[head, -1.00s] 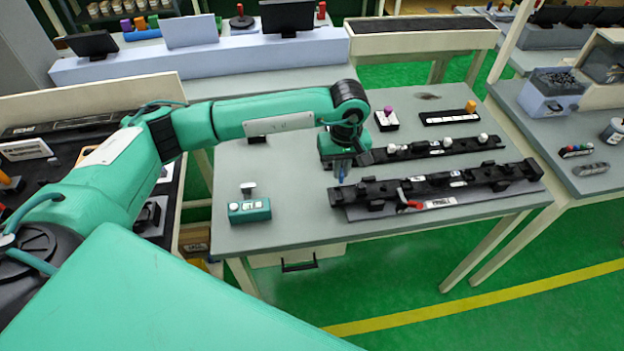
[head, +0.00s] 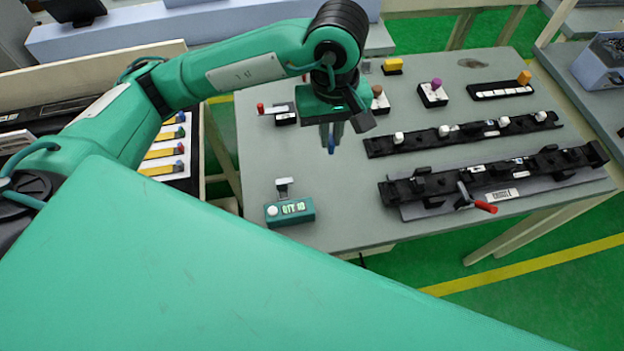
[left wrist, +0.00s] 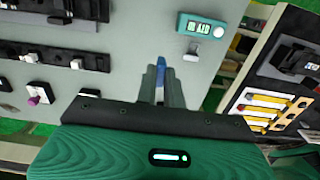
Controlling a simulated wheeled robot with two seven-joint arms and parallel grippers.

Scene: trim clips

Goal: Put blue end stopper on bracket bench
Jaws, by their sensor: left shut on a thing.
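My left gripper (head: 331,138) points down over the grey bench (head: 350,215), left of the black rails, shut on the blue end stopper (head: 331,148). Only a small blue part of the stopper shows between the fingers. The left wrist view also shows the stopper (left wrist: 161,66) between the finger tips of the left gripper (left wrist: 161,80). It appears held above the bench top, apart from the rails. I cannot tell from the frames whether this grey bench is the bracket bench. My right gripper is not in view.
Two black rails, one with white knobs (head: 465,133) and one with a red lever (head: 485,207), lie on the bench's right. A green counter box (head: 290,211) stands near the front left. A tray with yellow slots (head: 168,150) lies left. Clear bench top lies between.

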